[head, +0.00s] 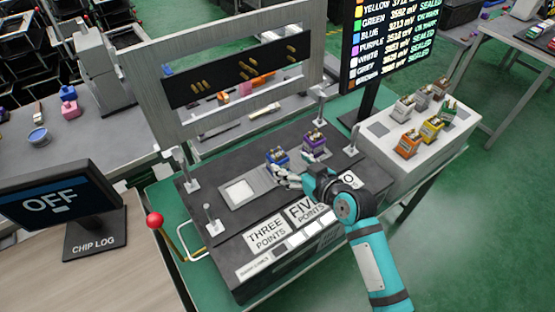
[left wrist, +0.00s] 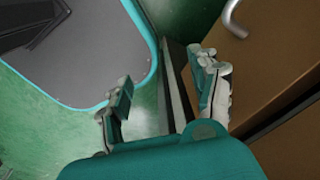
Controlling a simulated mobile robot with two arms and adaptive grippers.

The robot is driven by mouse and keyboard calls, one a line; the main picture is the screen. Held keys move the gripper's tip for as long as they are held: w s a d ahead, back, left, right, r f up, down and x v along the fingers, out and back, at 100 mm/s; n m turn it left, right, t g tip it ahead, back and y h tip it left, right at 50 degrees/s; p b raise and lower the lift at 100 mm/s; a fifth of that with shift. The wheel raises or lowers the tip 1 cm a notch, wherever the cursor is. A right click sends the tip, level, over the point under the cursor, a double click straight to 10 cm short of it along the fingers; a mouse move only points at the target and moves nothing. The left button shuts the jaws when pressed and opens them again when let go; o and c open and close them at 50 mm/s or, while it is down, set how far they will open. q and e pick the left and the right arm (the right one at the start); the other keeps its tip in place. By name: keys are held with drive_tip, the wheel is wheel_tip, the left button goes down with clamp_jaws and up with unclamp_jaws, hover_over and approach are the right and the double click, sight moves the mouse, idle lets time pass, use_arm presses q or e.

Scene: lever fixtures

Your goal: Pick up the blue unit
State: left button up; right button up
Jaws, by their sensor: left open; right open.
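The blue unit (head: 277,158) stands on the dark fixture (head: 232,165) in the head view, close to the purple unit (head: 314,141). My right gripper (head: 282,176) is open, with its fingers just in front of the blue unit; whether they touch it cannot be told. My left gripper (left wrist: 162,92) shows only in the left wrist view, open and empty, away from the fixture.
A light tray (head: 417,148) at the right holds several colored units. A red-knobbed lever (head: 154,220) stands at the fixture's left. The screen (head: 60,203) reads OFF. A grey frame (head: 235,75) rises behind. A brown cabinet (left wrist: 270,70) is beside my left gripper.

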sight(283, 161)
drive_tip(key=shift+w+a+f, duration=0.25)
drive_tip(key=shift+w+a, duration=0.15)
drive_tip(key=shift+w, duration=0.1)
drive_tip(key=shift+w+a+f+p, duration=0.15)
drive_tip(key=shift+w+a+p, duration=0.25)
drive_tip(key=x, duration=0.3)
drive_tip(key=shift+a+f+p, duration=0.15)
drive_tip(key=shift+a+p, duration=0.1)
drive_tip(key=shift+p, duration=0.15)
drive_tip(key=shift+w+a+f, duration=0.2)
drive_tip(key=shift+w+f, duration=0.05)
drive_tip(key=shift+w, duration=0.05)
drive_tip(key=c, duration=1.3)
drive_tip(key=shift+c, duration=0.9)
drive_tip(key=shift+r, duration=0.15)
